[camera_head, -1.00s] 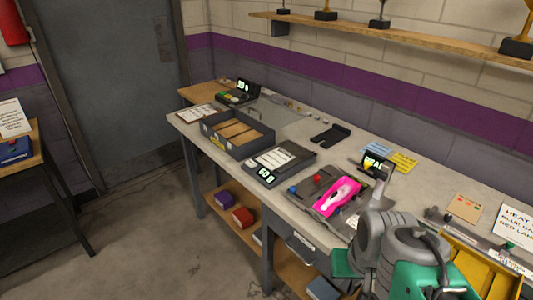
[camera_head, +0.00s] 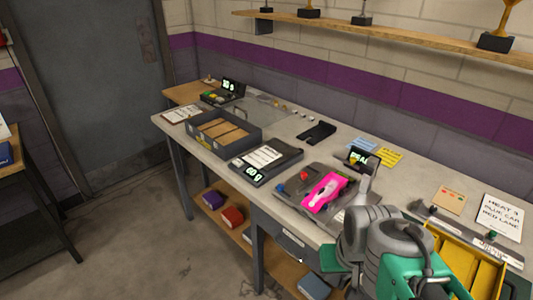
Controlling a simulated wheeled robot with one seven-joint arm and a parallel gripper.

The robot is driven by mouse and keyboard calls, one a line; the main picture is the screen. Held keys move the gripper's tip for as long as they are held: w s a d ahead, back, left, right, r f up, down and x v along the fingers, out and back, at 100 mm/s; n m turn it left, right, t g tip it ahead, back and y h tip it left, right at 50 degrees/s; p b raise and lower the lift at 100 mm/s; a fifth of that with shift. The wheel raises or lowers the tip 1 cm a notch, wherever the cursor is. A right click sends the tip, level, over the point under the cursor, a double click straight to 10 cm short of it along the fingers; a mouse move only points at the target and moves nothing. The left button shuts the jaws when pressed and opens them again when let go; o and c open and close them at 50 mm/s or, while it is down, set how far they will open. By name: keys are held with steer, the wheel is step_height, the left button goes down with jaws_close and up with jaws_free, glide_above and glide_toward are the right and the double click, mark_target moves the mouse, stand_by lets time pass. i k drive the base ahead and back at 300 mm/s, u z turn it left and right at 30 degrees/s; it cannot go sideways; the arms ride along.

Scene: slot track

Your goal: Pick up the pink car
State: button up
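The pink car (camera_head: 325,192) lies on a dark grey tray-like fixture (camera_head: 300,199) on the workbench, right of centre. It has a black-and-white mark on its body. The fixture also carries a red knob (camera_head: 304,175) and a blue knob (camera_head: 292,188). My grey and green arm is folded at the lower right, to the right of the car and apart from it in the picture. I cannot make out gripper fingers anywhere, and nothing is seen touching the car.
A scale with a lit display (camera_head: 265,162) and a divided dark box (camera_head: 190,128) stand left of the car. A small display (camera_head: 359,158) and a grey post (camera_head: 367,182) stand behind it. A yellow tray (camera_head: 465,262) is at right. Floor at left is clear.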

mark_target(331, 185)
steer(key=u, duration=0.2)
steer(key=k, duration=0.5)
steer(key=u, duration=1.45)
steer(key=i, duration=1.25)
steer(key=z, duration=0.45)
